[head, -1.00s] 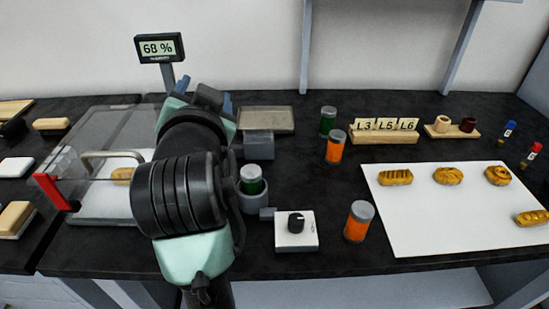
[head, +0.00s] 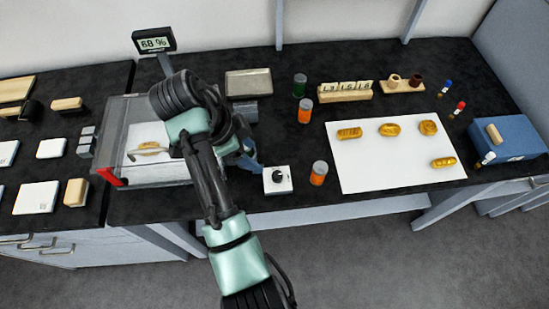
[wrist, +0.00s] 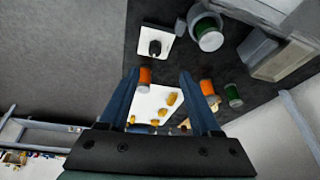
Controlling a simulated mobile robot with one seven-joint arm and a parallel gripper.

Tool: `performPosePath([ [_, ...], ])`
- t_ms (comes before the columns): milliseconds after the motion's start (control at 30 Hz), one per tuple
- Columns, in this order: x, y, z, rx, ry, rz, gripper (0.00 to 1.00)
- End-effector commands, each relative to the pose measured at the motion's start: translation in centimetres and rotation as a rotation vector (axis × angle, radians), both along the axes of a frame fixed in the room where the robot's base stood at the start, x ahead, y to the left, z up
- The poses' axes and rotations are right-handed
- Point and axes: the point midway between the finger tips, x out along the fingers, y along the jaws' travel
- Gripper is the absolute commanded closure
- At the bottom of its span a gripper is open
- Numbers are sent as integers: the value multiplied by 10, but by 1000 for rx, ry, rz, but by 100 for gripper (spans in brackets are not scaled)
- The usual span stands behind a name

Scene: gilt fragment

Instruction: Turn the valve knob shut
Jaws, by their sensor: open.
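The valve knob (head: 278,174) is a round black knob on a white square block (head: 285,188) near the table's front edge. In the wrist view the knob (wrist: 155,47) and its white block (wrist: 148,33) show above and between my fingertips, apart from them. My gripper (head: 249,160) is just left of the block in the head view, partly hidden by my own arm. In the wrist view my gripper (wrist: 160,76) has its two blue fingers spread with nothing held between them. The knob's exact pointer angle is too small to read.
An orange jar (head: 318,174) stands close to the block's right. A white sheet (head: 375,170) with golden pieces lies further right. A clear-lidded case (head: 115,150) with a red corner is left of my arm. A green jar in a grey holder (wrist: 207,32) is near the block.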

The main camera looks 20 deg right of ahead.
Motion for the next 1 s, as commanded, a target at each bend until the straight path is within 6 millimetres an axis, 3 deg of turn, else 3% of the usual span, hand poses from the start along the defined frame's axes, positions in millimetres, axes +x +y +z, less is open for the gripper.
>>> performPosePath([
  [67,-5,-1,3,-2,20,-23,35],
  [267,-7,-6,-14,-3,26,-35,35],
  [800,-11,-42,-99,-3,26,-30,35],
  [1000,-11,-49,-116,-3,25,-28,35],
])
